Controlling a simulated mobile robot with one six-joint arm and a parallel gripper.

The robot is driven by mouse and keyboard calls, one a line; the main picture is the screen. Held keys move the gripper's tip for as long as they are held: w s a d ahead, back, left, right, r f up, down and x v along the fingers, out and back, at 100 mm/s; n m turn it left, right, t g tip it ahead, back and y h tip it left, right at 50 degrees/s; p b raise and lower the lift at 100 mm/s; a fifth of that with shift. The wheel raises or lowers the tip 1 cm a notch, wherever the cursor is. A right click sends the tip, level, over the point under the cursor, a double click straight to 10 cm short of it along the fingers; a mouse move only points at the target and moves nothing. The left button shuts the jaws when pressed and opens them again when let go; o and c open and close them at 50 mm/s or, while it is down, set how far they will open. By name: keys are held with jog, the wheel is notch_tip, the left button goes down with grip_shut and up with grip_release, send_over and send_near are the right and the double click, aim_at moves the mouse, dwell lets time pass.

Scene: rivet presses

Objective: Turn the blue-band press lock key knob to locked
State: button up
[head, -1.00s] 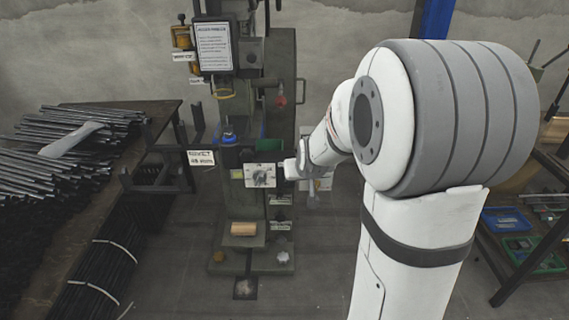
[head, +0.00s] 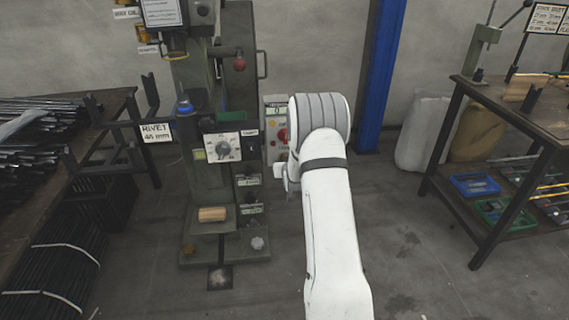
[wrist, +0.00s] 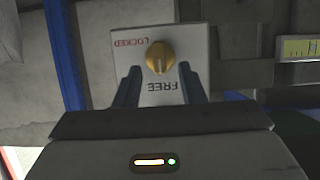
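In the wrist view a gold lock key knob (wrist: 160,57) sits on a white plate (wrist: 183,42). The plate has a red LOCKED label at upper left and a dark FREE label below the knob, upside down. The knob's ridge looks roughly upright in the picture, its lower end toward FREE. My gripper (wrist: 160,78) is open, its two dark fingers apart below the knob, with nothing between them but the plate behind. In the head view my gripper (head: 282,180) is low at the right side of the press (head: 202,182). I cannot make out the knob there.
A rod-loaded bench (head: 105,165) stands left. A blue column (head: 382,70) and another bench (head: 500,110) are right. Floor between is clear.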

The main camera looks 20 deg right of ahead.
jog(key=x, duration=0.3)
jog(key=shift+w+f, duration=0.1)
jog(key=shift+w, duration=0.15)
